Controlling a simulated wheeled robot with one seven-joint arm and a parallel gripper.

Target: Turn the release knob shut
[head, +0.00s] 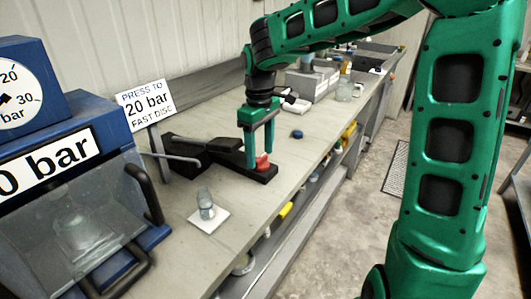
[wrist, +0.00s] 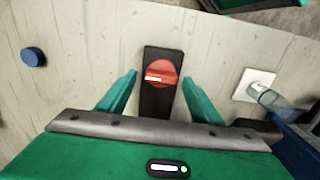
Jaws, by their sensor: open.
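The release knob (wrist: 161,73) is a red round knob with a white bar across it, set on a black base (wrist: 157,104). In the head view the knob (head: 263,162) sits at the near right end of the black pump-like unit (head: 205,153) on the bench. My gripper (head: 257,160) points down at the knob. In the wrist view the gripper fingers (wrist: 160,82) are spread to either side of the knob and base, with gaps showing. The gripper is open and holds nothing. The white bar lies roughly crosswise to the base.
A blue press (head: 80,190) with a "0 bar" label stands at the left. A sign (head: 147,105) reads "Press to 20 bar fast disc". A glass jar (head: 205,204) stands on a white pad (head: 220,218). A blue cap (head: 297,134) lies right of the gripper.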

